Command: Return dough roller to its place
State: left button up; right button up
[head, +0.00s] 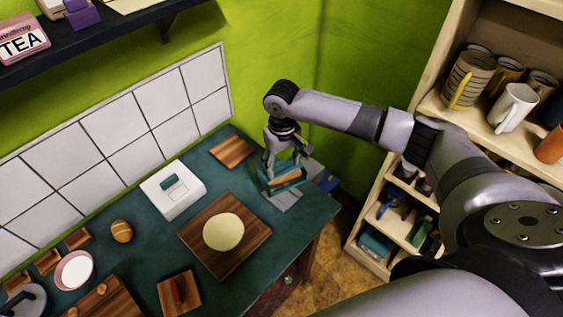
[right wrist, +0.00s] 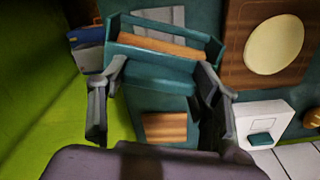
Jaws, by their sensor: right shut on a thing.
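My right gripper (head: 284,166) is over the far right corner of the green table, pointing down. Its fingers also show in the right wrist view (right wrist: 163,74), one at each side of a teal box-like piece (right wrist: 150,68), and it is shut on this piece. A wooden orange-brown bar (right wrist: 160,45) lies along the teal piece; it looks like the dough roller, but I cannot see its ends. The teal piece also shows in the head view (head: 286,181), above a grey flat item (head: 284,199). Whether it touches the table is unclear. My left gripper is not in view.
A wooden board (head: 197,253) with round dough (head: 223,232), a white scale-like box (head: 172,190) and a small wooden board (head: 231,152) are nearby. A blue item (head: 327,182) lies beside the gripper. A shelf with mugs (head: 513,107) stands at right, a tiled wall behind.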

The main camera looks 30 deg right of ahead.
aim_at(282, 178)
jog(key=shift+r, duration=0.1)
notch_tip(282, 178, down, 5)
jog(key=shift+f+b, duration=0.3)
jog(key=shift+f, duration=0.3)
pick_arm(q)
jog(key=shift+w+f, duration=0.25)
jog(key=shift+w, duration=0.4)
pick_arm(e)
jog(key=shift+f, duration=0.2)
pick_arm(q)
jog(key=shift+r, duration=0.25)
pick_arm(e)
jog(key=shift+p, duration=0.4)
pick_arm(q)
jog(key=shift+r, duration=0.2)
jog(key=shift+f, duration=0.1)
pick_arm(e)
jog(key=shift+f, duration=0.5)
